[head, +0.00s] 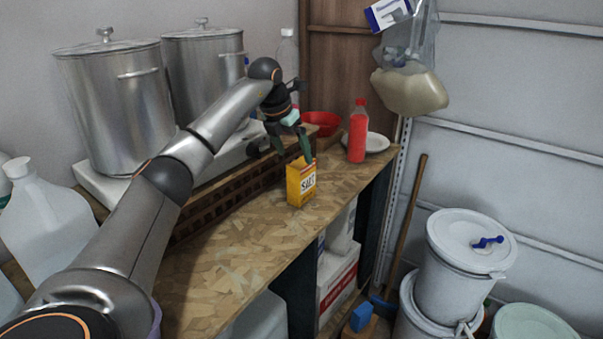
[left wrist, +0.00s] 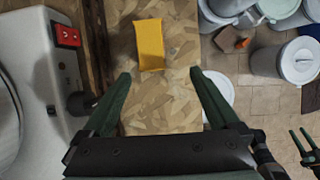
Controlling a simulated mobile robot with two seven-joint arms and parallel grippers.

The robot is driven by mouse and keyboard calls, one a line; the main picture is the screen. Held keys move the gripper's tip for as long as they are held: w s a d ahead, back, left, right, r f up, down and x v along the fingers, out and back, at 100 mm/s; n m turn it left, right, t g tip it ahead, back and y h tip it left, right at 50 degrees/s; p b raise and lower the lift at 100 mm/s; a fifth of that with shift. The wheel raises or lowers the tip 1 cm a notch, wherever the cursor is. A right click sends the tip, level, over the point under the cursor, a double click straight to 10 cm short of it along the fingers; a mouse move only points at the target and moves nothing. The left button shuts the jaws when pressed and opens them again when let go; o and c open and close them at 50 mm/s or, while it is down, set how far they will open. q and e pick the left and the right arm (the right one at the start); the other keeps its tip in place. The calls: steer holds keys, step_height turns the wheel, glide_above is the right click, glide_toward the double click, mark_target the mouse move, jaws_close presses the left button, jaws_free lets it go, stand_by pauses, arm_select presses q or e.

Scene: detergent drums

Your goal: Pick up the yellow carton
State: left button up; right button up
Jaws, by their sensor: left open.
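The yellow carton (head: 301,187), labelled SALT, stands upright on the wood-chip worktop (head: 240,250) in the head view. My left gripper (head: 296,156) is over the carton's top, fingers apart and pointing down. In the left wrist view the carton (left wrist: 150,45) shows as a yellow block beyond the fingertips of the left gripper (left wrist: 160,73), within the width of the gap. Nothing is between the fingers. Dark prongs at the right edge of the left wrist view look like my right gripper (left wrist: 307,145), partly cut off.
A red bottle (head: 358,132), a white plate (head: 377,143) and a red bowl (head: 322,122) stand behind the carton. Steel pots (head: 115,105) stand on a white unit (head: 95,180) at left. White buckets (head: 465,270) are on the floor at right. The worktop in front is clear.

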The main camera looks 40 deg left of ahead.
mark_target(298, 166)
arm_select(q)
steer(key=x, duration=0.6)
steer(key=shift+w+a+p, duration=0.35)
steer(key=shift+a, duration=0.05)
steer(key=shift+a+p+x, duration=0.15)
steer(key=shift+p+x, duration=0.05)
steer(key=shift+x, duration=0.95)
steer(key=shift+a+p+x, duration=0.1)
steer(key=shift+p+x, duration=0.1)
steer(key=shift+x, duration=0.95)
steer(key=shift+w+f, duration=0.3)
steer(key=shift+f, duration=0.3)
arm_select(e)
steer(key=shift+w+a+r, duration=0.15)
steer(key=shift+r, duration=0.25)
steer(key=shift+w+a+r, duration=0.1)
steer(key=shift+w+r, duration=0.05)
steer(key=shift+r, duration=0.25)
arm_select(q)
jaws_close()
